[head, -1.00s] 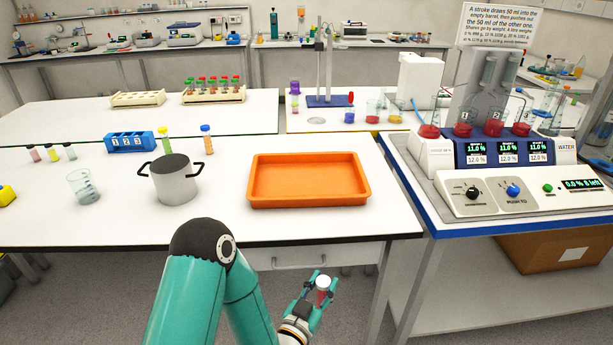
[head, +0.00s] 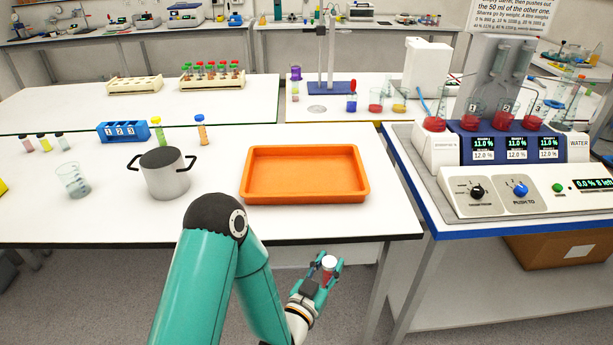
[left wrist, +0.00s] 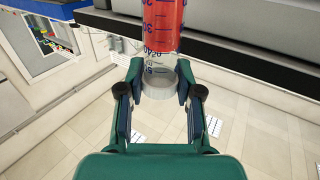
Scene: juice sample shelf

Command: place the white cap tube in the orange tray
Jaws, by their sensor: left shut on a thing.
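My left gripper (head: 325,274) is shut on the white cap tube (head: 328,263), in front of the white table's front edge and lower right of the orange tray in the head view. In the left wrist view the tube (left wrist: 163,25) is clear with red contents and printed marks, held between the fingers of the gripper (left wrist: 158,85). The orange tray (head: 305,198) lies empty on the table, apart from the tube. My right gripper is not in view.
A grey pot (head: 165,180) stands left of the tray, with a glass beaker (head: 72,180) further left. A blue rack (head: 123,131) and small capped tubes stand behind. The dispensing machine (head: 520,185) is on the right bench. Table around the tray is clear.

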